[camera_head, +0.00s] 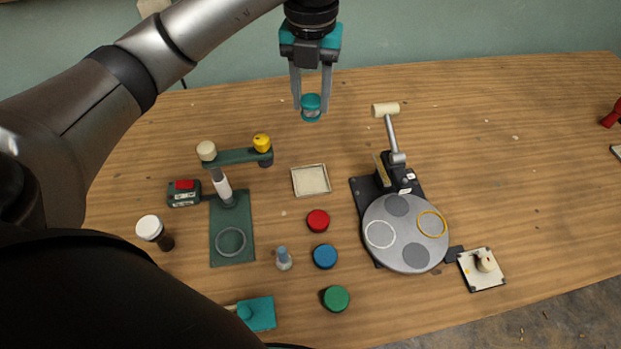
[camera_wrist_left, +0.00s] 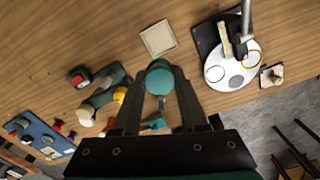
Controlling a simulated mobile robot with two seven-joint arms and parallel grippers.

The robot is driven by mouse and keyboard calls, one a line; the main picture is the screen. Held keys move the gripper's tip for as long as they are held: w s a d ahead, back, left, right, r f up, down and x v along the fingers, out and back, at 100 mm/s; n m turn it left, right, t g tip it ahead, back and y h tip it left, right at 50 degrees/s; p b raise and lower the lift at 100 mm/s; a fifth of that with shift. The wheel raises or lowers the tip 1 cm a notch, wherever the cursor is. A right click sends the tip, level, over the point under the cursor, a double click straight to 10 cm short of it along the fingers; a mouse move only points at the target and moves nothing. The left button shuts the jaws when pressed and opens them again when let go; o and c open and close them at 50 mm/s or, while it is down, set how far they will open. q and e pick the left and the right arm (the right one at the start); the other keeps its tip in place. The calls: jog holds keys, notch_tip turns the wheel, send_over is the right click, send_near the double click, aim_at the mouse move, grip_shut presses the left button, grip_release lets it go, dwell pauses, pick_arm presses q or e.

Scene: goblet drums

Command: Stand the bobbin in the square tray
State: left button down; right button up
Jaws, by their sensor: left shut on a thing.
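A teal bobbin (camera_head: 311,107) is held between the fingers of my left gripper (camera_head: 311,98), raised above the table at the back middle. It also shows between the fingertips of my left gripper (camera_wrist_left: 159,92) in the left wrist view, where its round teal top (camera_wrist_left: 159,76) faces the camera. The square tray (camera_head: 311,180) is a shallow cream tray lying flat and empty on the table, below the bobbin in the head view. The tray also shows in the left wrist view (camera_wrist_left: 158,38), beyond the fingertips. My right gripper is not in view.
Right of the tray stands a device with a grey round plate (camera_head: 405,232) and an upright hammer (camera_head: 390,125). Left of it is a green stand (camera_head: 232,230) with a crossbar. Red (camera_head: 318,220), blue (camera_head: 325,256) and green (camera_head: 335,298) discs lie in front.

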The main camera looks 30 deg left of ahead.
pick_arm(q)
jog(key=shift+a+n, duration=0.1)
jog(key=shift+n, duration=0.4)
jog(key=shift+f, duration=0.2)
jog(key=b, duration=0.3)
send_over(310, 181)
notch_tip(310, 181, down, 15)
jog(key=shift+w+r, duration=0.1)
notch_tip(310, 181, down, 4)
jog(key=shift+f+b, duration=0.25)
jog(key=shift+b, duration=0.45)
jog(key=shift+f, duration=0.35)
jog(key=c, duration=0.5)
grip_release()
jog(key=shift+o, duration=0.3)
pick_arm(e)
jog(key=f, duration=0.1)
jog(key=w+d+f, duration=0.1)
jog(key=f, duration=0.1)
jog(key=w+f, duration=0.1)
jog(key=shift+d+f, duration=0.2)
